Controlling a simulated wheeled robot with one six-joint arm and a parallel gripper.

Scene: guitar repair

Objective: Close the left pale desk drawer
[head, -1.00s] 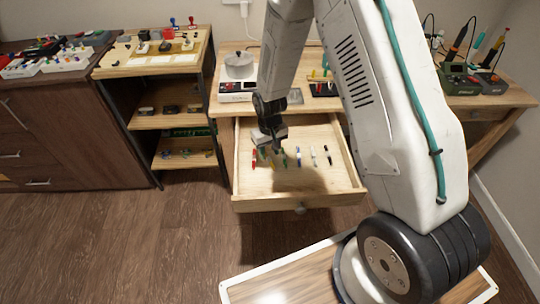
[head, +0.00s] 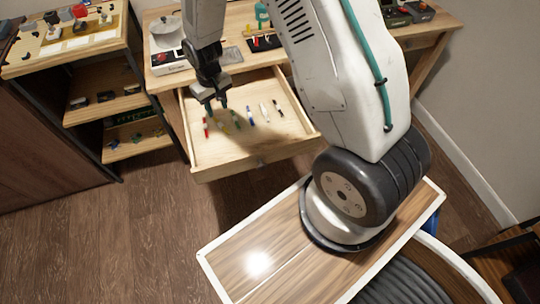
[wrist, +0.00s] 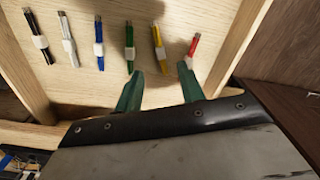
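The pale wooden desk drawer (head: 225,170) is pulled out from the desk (head: 240,22), with its front panel and small knob (head: 260,163) facing me. A row of several small pen-like tools lies on its floor, including a red one (head: 206,128) and a blue one (head: 250,115). My gripper (head: 222,103) is over the drawer's left part, pointing down. In the wrist view its two green fingertips (wrist: 158,80) are apart with nothing between them, above the drawer floor (wrist: 160,20) near the yellow and red tools. I cannot tell its exact height above the floor.
Wooden floor (head: 140,220) is clear in front of the drawer.

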